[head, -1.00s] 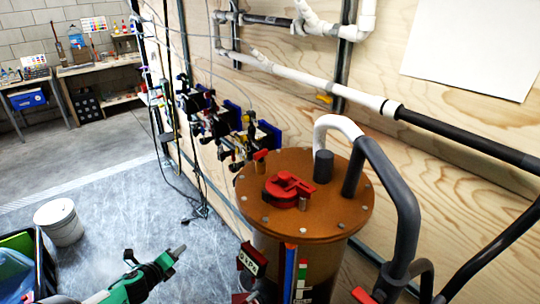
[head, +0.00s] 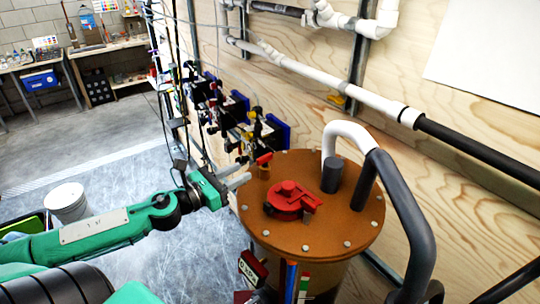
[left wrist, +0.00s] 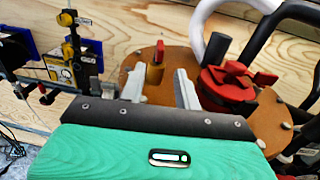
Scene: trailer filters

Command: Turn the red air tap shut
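A larger red fitting (head: 291,198) lies on the middle of the lid. My left gripper (head: 240,174) reaches in from the left, its fingers pointing at the small tap. In the left wrist view my left gripper (left wrist: 160,85) is open, and the small red handle (left wrist: 160,50) on its stem shows between the fingers, beyond the tips. The larger red fitting (left wrist: 227,82) is right of the fingers. My right gripper is not in view.
A grey curved pipe (head: 400,205) rises from the lid at right. Blue and black valve gear (head: 235,110) hangs on the plywood wall behind. A white bucket (head: 67,202) stands on the floor at left.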

